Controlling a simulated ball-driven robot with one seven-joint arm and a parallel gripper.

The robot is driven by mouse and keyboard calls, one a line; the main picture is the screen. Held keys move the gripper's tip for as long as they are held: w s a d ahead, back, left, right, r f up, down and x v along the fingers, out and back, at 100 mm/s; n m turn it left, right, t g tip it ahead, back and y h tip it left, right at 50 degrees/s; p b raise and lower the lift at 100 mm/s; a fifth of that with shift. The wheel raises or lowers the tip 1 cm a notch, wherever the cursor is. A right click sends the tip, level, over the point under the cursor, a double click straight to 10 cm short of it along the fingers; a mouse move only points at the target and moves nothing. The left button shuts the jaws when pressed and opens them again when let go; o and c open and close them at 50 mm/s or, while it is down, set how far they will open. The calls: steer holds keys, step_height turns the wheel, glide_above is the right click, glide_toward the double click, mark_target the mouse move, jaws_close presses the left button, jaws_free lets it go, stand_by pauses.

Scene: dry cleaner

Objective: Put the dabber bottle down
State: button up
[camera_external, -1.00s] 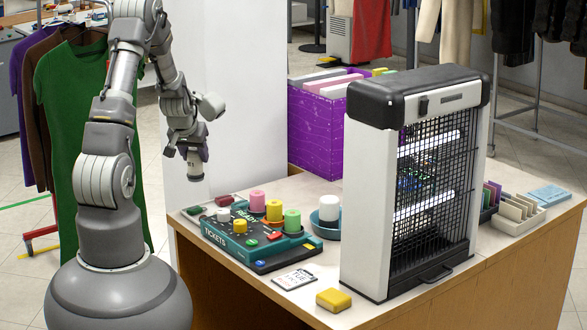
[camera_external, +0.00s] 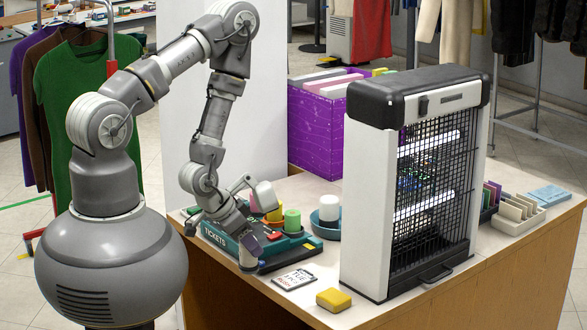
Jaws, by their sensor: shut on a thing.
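My gripper (camera_external: 249,242) is low in front of the teal ticket tray (camera_external: 290,254), pointing down. It is shut on a small pale bottle (camera_external: 249,262), taken as the dabber bottle, whose lower part shows below the fingers. The bottle looks roughly upright near the counter's front left edge. I cannot tell whether its bottom touches anything. The arm hides much of the tray's left part.
A white bottle (camera_external: 329,207) stands in a blue dish (camera_external: 318,226) behind the tray. A tag card (camera_external: 294,278) and a yellow block (camera_external: 334,299) lie right of my gripper. A tall insect-killer-like lamp cabinet (camera_external: 365,200) and a purple file box (camera_external: 315,130) stand farther right and back.

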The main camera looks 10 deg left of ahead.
steer(key=shift+m, duration=0.3)
steer(key=w+d+f+b, duration=0.1)
steer(key=w+d+b, duration=0.2)
steer(key=d+b, duration=0.1)
steer(key=w+d+f+b, duration=0.2)
steer(key=w+d+b, duration=0.1)
steer(key=d+b, duration=0.1)
steer(key=w+d+f+b, duration=0.2)
steer(key=w+d+b, duration=0.1)
steer(key=d+b, duration=0.1)
steer(key=shift+d+f+b, duration=0.15)
steer(key=shift+f+b, duration=0.05)
steer(key=shift+b, duration=0.45)
steer(key=shift+r, duration=0.15)
steer(key=o, duration=1.1)
